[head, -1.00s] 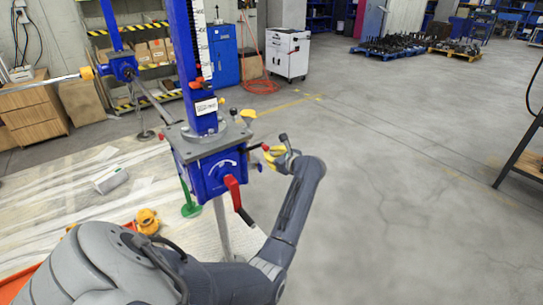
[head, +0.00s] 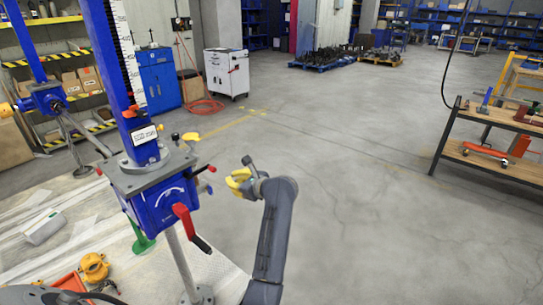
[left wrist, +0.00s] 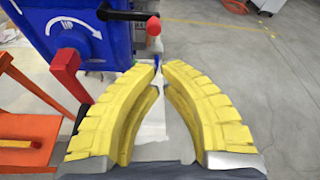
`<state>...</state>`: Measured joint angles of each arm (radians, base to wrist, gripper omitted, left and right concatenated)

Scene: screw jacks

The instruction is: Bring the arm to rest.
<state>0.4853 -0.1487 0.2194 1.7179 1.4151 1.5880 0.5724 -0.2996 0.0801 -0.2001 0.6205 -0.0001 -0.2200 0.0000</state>
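My left gripper (head: 236,182) has yellow ribbed fingers and is held in the air to the right of the blue screw jack's gearbox (head: 158,207), apart from it. In the left wrist view the curved fingers (left wrist: 158,68) come together until their tips almost meet, with nothing held between them. The gearbox (left wrist: 85,35) fills the upper left there, with a red crank handle (left wrist: 66,72) and a small red knob (left wrist: 154,26) on a black rod. In the head view the red crank (head: 181,211) sits on the gearbox front. My right gripper is not in view.
A blue column rises from the gearbox. A pale floor mat (head: 35,205) lies lower left with a yellow part (head: 93,267) and orange tray (head: 66,285). A workbench (head: 503,152) stands at right. The grey floor (head: 370,225) is clear in the middle.

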